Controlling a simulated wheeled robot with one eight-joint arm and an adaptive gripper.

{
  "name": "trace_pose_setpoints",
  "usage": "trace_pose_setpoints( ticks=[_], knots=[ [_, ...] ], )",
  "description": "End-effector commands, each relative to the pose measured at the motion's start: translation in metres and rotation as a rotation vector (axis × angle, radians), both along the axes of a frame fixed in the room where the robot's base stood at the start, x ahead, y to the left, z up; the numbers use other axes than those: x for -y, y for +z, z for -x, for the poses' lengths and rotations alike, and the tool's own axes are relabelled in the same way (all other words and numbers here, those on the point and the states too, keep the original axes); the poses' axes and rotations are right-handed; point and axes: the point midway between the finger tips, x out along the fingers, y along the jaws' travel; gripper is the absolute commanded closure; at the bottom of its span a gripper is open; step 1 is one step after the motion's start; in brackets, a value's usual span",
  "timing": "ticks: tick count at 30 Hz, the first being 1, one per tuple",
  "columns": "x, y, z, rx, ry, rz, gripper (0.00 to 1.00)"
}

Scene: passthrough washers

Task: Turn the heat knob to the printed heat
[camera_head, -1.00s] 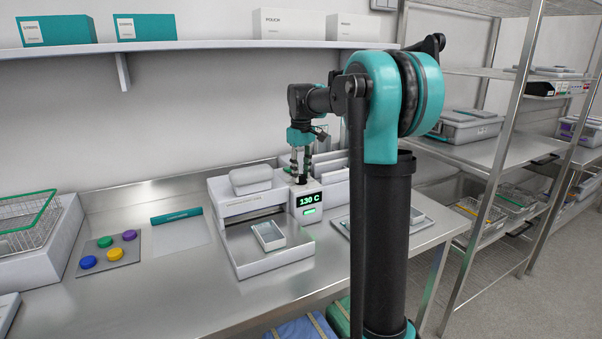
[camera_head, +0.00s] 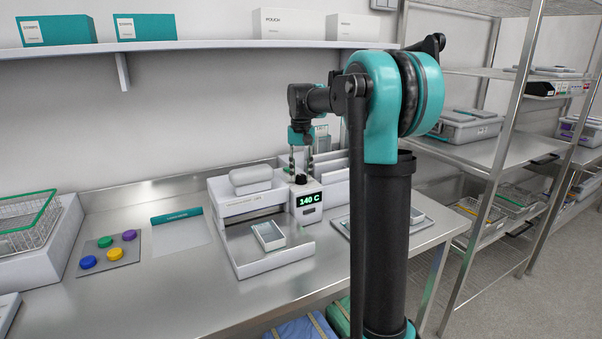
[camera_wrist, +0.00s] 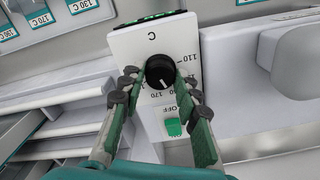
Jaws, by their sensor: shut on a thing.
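The heat knob (camera_wrist: 160,72) is a round black dial with a white pointer line, on the white sealer unit (camera_wrist: 133,42). Scale marks 110 and 170 show beside it. The unit's green display (camera_head: 310,200) reads 140 C in the head view. My gripper (camera_wrist: 158,88) is shut on the knob, one finger on each side of it. In the head view, my gripper (camera_head: 301,170) points down over the knob on top of the unit. A green switch (camera_wrist: 173,127) marked OFF sits beside the knob. Cards with printed heats, one reading 130 C (camera_wrist: 85,5), show at the wrist view's upper left.
A small pouch (camera_head: 268,236) lies on the low tray (camera_head: 262,265) in front of the unit. A white rounded box (camera_head: 250,177) stands left of my gripper. Racks close in behind. Coloured discs (camera_head: 115,253) lie further left.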

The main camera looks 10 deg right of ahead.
Motion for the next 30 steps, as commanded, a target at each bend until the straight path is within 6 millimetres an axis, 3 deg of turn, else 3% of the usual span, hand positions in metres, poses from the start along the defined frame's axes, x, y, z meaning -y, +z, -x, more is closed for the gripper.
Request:
trace_pose_setpoints(
  ticks=[15, 30],
  knots=[
    [0.0, 0.0002, -0.0002, 0.0, -0.461, 0.0, 0.97],
    [0.0, 0.0003, -0.0003, 0.001, -0.679, 0.0, 0.97]
  ],
)
